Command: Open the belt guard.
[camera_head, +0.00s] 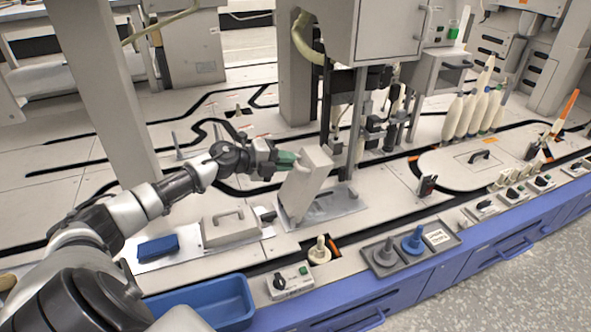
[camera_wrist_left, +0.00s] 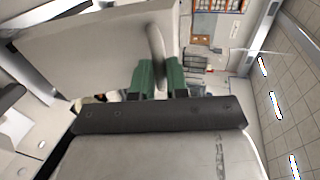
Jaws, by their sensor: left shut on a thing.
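The belt guard (camera_head: 308,182) is a beige box-like cover in the head view. It stands steeply tilted up on a grey metal base plate (camera_head: 340,205). My left gripper (camera_head: 288,158) reaches it from the left with green fingers at its upper left side. In the left wrist view the guard (camera_wrist_left: 95,55) fills the upper left, and its bar handle (camera_wrist_left: 155,42) runs down between the green fingers of my left gripper (camera_wrist_left: 160,75). The gripper is shut on this handle. The handle is hidden in the head view. My right gripper is not in view.
A second beige cover with a handle (camera_head: 228,222) and a blue block (camera_head: 158,246) lie left of the guard. A blue bin (camera_head: 215,300) is at the front. A machine column (camera_head: 296,90) stands behind. Knobs and a grey tray (camera_head: 385,268) line the front edge.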

